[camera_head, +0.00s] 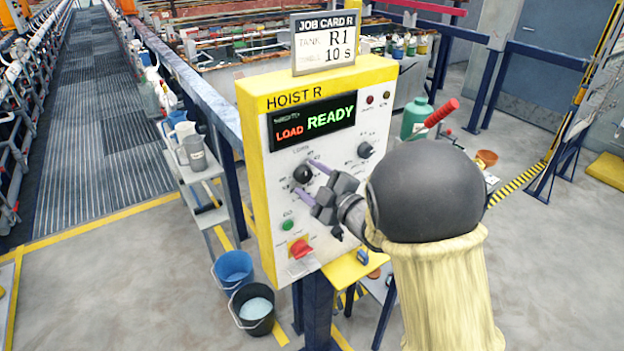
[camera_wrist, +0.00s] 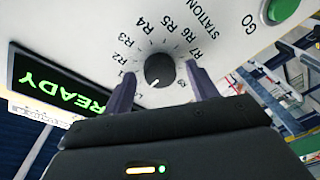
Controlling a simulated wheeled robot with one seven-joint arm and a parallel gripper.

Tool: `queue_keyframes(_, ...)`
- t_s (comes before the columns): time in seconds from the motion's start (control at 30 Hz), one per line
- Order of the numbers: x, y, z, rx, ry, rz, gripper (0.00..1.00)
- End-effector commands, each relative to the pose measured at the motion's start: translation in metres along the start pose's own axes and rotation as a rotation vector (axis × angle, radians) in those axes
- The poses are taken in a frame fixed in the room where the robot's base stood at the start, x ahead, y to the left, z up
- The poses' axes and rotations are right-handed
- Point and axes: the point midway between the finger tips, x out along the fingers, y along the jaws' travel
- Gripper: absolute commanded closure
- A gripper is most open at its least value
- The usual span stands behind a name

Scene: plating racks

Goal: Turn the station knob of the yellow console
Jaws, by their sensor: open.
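The yellow console (camera_head: 251,150) has a pale front panel, marked HOIST R, with a display (camera_head: 312,122) reading LOAD and READY. The dark round station knob (camera_head: 303,174) is on the left of the panel. In the wrist view the knob (camera_wrist: 159,69) sits among marks R2 to R7 beside the word STATION, and its white pointer mark is on its lower edge. My gripper (camera_head: 305,179) is open at the panel. In the wrist view its fingers (camera_wrist: 163,90) stand either side of the knob, with visible gaps; contact is not seen.
A second knob (camera_head: 365,150) is to the right. A green button (camera_head: 288,225) and a red switch (camera_head: 300,248) are below. A job card (camera_head: 325,45) reading R1, 10 S stands on top. Buckets (camera_head: 252,309) stand on the floor at lower left.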

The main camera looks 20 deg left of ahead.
Motion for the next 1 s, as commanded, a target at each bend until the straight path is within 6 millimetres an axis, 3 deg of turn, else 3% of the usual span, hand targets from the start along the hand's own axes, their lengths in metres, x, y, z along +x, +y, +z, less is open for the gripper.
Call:
queue_keyframes(0.07,-0.0002,0.0,0.0001,0.0,0.0,0.0,0.44)
queue_keyframes(0.2,-0.0004,0.0001,0.0002,0.0,0.0,0.0,0.71)
queue_keyframes(0.3,-0.0005,0.0,0.0003,0.0,-0.001,0.0,0.87)
queue_keyframes(0.67,-0.0008,-0.0014,0.0019,0.047,0.002,0.005,0.86)
queue_keyframes(1.0,-0.0012,-0.0029,0.0036,0.24,0.014,0.026,0.86)
